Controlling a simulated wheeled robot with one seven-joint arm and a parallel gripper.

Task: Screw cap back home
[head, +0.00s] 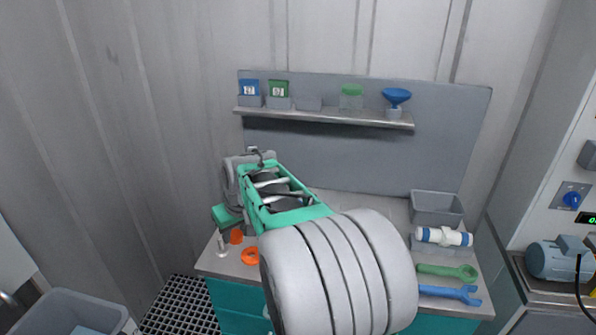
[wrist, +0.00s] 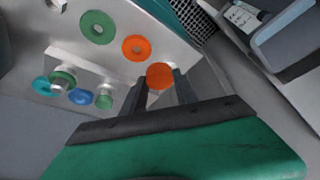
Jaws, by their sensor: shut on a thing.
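An orange round cap (wrist: 160,76) is held between the two dark fingers of my gripper (wrist: 161,88) in the wrist view. The gripper is shut on it, with the cap's flat face towards the camera. In the head view the orange cap (head: 236,237) shows below the green gripper body, near the left end of the bench (head: 318,196). An orange ring (wrist: 136,48) with a hole lies on the bench close by, apart from the cap; it also shows in the head view (head: 250,256). Whether the cap touches anything beneath it cannot be told.
A green ring (wrist: 97,27) lies beyond the orange one. Several teal, green and blue capped pieces stand farther left in the wrist view. A white blue-banded vessel (head: 444,237), grey bin (head: 436,208), green wrench (head: 447,272) and blue wrench (head: 450,293) occupy the bench's right end.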

